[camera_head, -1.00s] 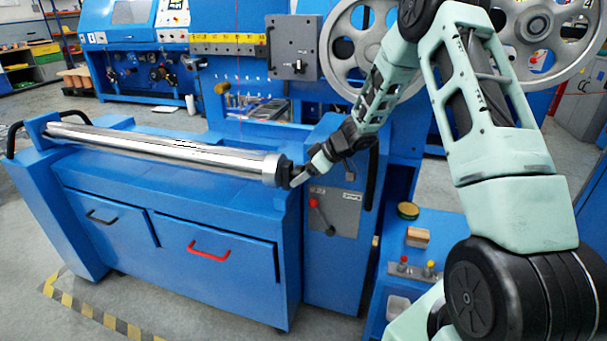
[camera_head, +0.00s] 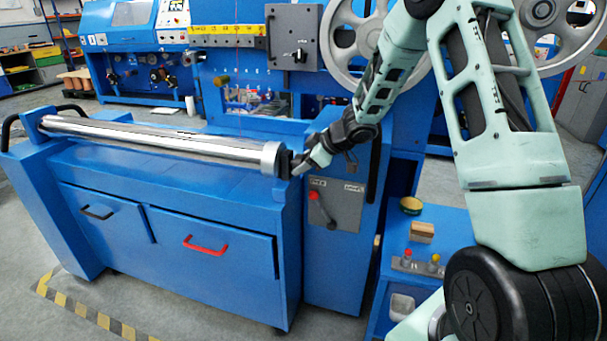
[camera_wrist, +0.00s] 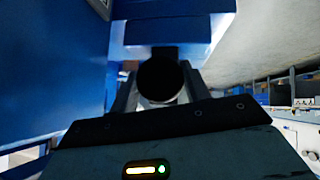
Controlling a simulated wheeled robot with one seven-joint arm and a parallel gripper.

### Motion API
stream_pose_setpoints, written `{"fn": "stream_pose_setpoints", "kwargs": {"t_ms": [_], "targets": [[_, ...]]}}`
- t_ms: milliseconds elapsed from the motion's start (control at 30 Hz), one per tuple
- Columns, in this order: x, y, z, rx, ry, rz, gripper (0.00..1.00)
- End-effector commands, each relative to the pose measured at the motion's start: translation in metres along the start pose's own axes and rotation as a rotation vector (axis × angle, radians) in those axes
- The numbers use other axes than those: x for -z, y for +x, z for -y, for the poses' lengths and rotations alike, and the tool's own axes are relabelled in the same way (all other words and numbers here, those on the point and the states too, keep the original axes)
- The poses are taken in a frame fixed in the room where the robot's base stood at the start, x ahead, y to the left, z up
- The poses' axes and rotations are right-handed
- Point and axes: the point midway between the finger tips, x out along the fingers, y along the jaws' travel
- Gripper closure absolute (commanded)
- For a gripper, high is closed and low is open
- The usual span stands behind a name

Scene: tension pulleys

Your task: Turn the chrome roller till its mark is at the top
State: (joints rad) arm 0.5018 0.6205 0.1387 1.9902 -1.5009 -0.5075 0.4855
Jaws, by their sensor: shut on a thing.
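The long chrome roller (camera_head: 165,145) lies level across the blue stand, with a wider collar at its right end. My gripper (camera_head: 297,165) is at that right end, level with the roller's axis. In the wrist view, my gripper (camera_wrist: 158,95) has a finger on each side of a dark round end piece (camera_wrist: 160,78) and is shut on it. In the head view this dark end piece (camera_head: 284,163) shows just right of the collar. I cannot make out a mark on the roller in either view.
Below the roller, the blue stand (camera_head: 130,190) has drawers with a black and a red handle (camera_head: 206,246). A side shelf (camera_head: 440,225) holds a tin, a wooden block and small knobs.

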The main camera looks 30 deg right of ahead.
Motion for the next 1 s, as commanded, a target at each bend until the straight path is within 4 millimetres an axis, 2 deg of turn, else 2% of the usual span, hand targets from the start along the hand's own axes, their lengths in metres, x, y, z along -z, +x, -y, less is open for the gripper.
{"fn": "stream_pose_setpoints", "kwargs": {"t_ms": [67,1000], "targets": [[-0.0061,0.0065,0.0027,-0.043,-0.043,-0.001,0.76],[-0.0080,0.0085,0.0070,-0.455,-0.454,-0.004,0.76]]}}
